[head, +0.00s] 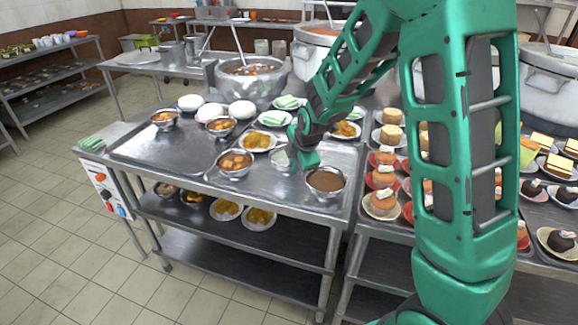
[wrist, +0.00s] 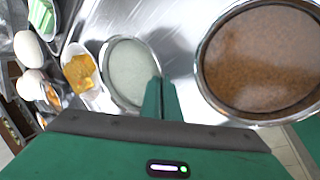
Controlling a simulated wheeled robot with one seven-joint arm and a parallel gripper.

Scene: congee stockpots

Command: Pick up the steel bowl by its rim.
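The steel bowl (head: 281,161) with pale, whitish-green contents is on the steel table near its front edge, partly hidden by my gripper (head: 308,163). In the wrist view the bowl (wrist: 128,72) lies just ahead and to the left of the fingers. My gripper (wrist: 162,95) points down at the bowl's right rim. Its two fingers are close together, one on each side of the rim, and look shut on it. The fingertips are partly hidden, and I see no clear gap under the bowl.
A bowl of brown soup (head: 326,181) stands close on the right, and a bowl of orange food (head: 234,163) on the left. A plate of yellow food (head: 257,141) is behind. A large stockpot (head: 250,80) stands at the back. The left table top (head: 165,150) has free room.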

